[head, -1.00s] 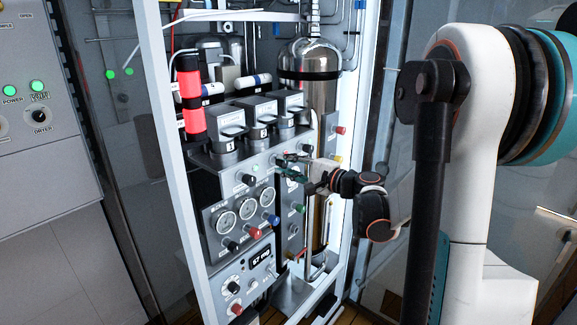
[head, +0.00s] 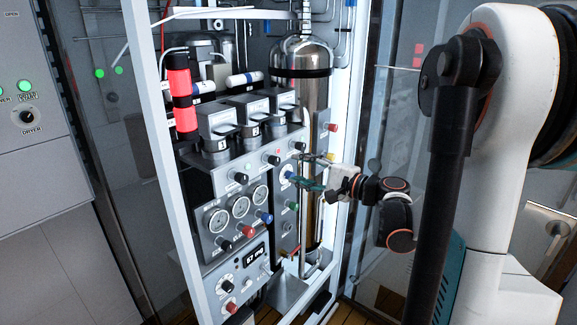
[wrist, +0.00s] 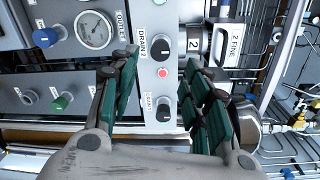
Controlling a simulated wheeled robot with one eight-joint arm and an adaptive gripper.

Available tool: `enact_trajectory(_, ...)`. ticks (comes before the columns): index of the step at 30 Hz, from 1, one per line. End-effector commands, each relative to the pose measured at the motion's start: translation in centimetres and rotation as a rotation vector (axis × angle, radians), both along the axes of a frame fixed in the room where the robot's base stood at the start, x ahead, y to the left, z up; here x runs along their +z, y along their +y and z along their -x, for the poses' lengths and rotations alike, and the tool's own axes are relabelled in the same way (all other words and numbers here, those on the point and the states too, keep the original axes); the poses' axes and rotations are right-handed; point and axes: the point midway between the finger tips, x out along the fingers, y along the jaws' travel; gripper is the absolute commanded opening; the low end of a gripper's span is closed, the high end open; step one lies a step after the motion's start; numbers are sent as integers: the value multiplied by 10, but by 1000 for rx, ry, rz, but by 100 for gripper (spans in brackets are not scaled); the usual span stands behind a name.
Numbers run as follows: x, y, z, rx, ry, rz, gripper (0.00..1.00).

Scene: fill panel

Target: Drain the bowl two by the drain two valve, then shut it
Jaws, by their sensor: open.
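My gripper (head: 297,168) is open and empty in front of the panel. In the wrist view its green-padded fingers (wrist: 160,100) stand either side of another black knob (wrist: 163,112), with DRAIN 2 further up the picture.
Round gauges (head: 239,208) and coloured knobs sit below the drain knobs. A steel cylinder (head: 313,95) stands behind on the right. White frame posts (head: 172,160) bound the rack. There is open floor to the left.

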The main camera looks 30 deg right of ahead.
Motion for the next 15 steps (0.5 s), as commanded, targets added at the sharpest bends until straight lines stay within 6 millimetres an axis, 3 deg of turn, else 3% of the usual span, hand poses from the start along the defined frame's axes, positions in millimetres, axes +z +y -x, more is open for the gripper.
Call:
enact_trajectory(6, 1, -13, 31, -3, 0, 0, 44)
enact_trajectory(15, 2, -15, 41, 0, 0, 0, 44)
